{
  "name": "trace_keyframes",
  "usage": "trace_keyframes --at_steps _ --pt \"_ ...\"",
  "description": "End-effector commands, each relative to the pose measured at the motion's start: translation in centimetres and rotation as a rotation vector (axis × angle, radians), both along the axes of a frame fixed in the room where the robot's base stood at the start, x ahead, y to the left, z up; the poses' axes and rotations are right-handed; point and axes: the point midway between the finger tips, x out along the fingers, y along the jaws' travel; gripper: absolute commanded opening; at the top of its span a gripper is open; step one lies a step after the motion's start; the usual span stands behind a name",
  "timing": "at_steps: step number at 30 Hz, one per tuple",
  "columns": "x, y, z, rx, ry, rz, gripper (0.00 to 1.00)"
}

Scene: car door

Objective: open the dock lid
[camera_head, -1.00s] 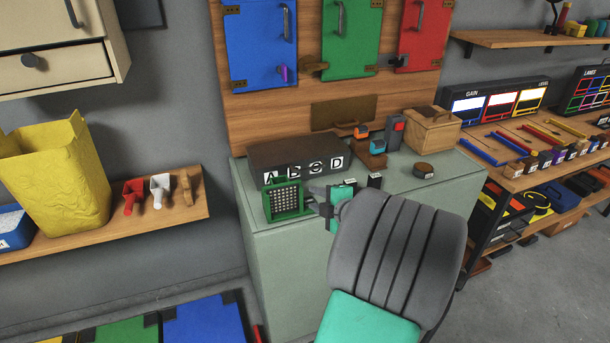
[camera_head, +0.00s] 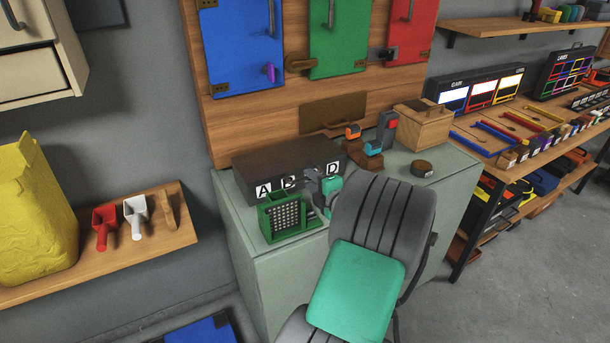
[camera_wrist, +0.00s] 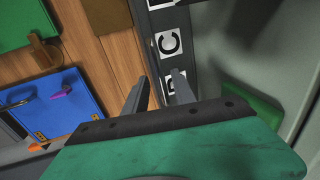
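A long dark box (camera_head: 270,165) with white letter labels on its front stands on the pale green cabinet; it appears to be the dock. Its dark top looks flat and closed. In the head view I see A, B and D; my gripper (camera_head: 314,187) covers the place of C. In the wrist view the box (camera_wrist: 157,18) shows its C label beyond my fingers, with another label partly hidden. My gripper, also in the wrist view (camera_wrist: 161,78), has its two fingers apart with nothing between them. It is close in front of the box; contact cannot be told.
A green crate-like holder (camera_head: 287,215) stands left of my gripper, in front of the box. A wooden box (camera_head: 422,125), a round dark puck (camera_head: 421,168) and colored tools (camera_head: 374,148) stand to the right on the cabinet (camera_head: 440,190). Colored doors (camera_head: 242,45) hang on the wooden panel behind.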

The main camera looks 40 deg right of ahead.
Motion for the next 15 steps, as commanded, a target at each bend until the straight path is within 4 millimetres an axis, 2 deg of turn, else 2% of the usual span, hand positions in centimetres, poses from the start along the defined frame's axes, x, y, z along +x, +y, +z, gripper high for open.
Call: trace_keyframes --at_steps 3,6,14,15 --pt "2.1 -0.4 -0.3 0.001 0.001 0.005 0.32" --pt "2.9 -0.8 -0.6 0.0 0.001 0.003 0.32" --pt "3.0 -1.0 -0.7 0.0 0.0 -0.001 0.32" --pt "3.0 -1.0 -0.7 0.001 0.0 -0.001 0.29"
